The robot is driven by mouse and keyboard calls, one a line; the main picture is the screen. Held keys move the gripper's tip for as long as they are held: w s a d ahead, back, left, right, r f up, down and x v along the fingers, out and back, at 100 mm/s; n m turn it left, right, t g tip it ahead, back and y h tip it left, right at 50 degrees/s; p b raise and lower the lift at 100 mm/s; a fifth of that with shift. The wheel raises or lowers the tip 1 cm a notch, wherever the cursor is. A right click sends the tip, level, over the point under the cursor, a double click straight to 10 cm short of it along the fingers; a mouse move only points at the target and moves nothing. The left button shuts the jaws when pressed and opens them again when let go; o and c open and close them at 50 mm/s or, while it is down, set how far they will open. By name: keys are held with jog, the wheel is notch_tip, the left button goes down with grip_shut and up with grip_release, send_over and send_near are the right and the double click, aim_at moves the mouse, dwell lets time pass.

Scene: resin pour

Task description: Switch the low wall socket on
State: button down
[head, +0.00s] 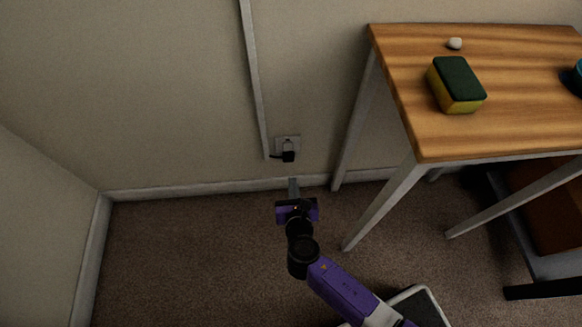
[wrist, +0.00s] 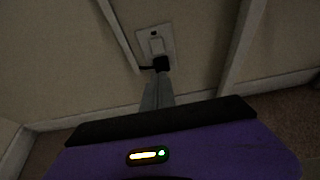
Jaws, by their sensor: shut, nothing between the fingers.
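The low wall socket (head: 287,143) is a pale plate on the wall a little above the skirting board. A black plug (head: 288,156) with a short cable sits in its lower part. In the wrist view the socket (wrist: 155,42) shows a light rocker switch above the black plug (wrist: 161,63); I cannot tell which way the rocker is tipped. My gripper (head: 293,183) is below the socket and in front of the wall, pointing at it. Its fingers (wrist: 157,93) are shut and empty. In the wrist view their tips appear just below the plug; I cannot tell whether they touch it.
A white cable trunking strip (head: 253,75) runs up the wall from beside the socket. A wooden table (head: 520,75) with pale metal legs stands to the right, bearing a sponge (head: 456,85) and a small white object (head: 455,43). The carpet left of my arm is clear.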

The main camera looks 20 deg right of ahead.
aim_at(289, 150)
jog(key=b+x, duration=0.1)
jog(key=x, duration=0.3)
jog(key=b+x, duration=0.2)
jog(key=x, duration=0.2)
jog(key=b+x, duration=0.2)
jog(key=x, duration=0.2)
jog(key=shift+w+d+r, duration=0.2)
jog(key=shift+w+r, duration=0.05)
jog(key=shift+w, duration=0.05)
jog(key=shift+w+d, duration=0.1)
jog(key=shift+w, duration=0.3)
jog(key=shift+w+d, duration=0.1)
jog(key=shift+w, duration=0.1)
jog(key=shift+r, duration=0.1)
jog(key=shift+r+p, duration=0.8)
jog(key=shift+r, duration=0.05)
jog(key=shift+f, duration=0.1)
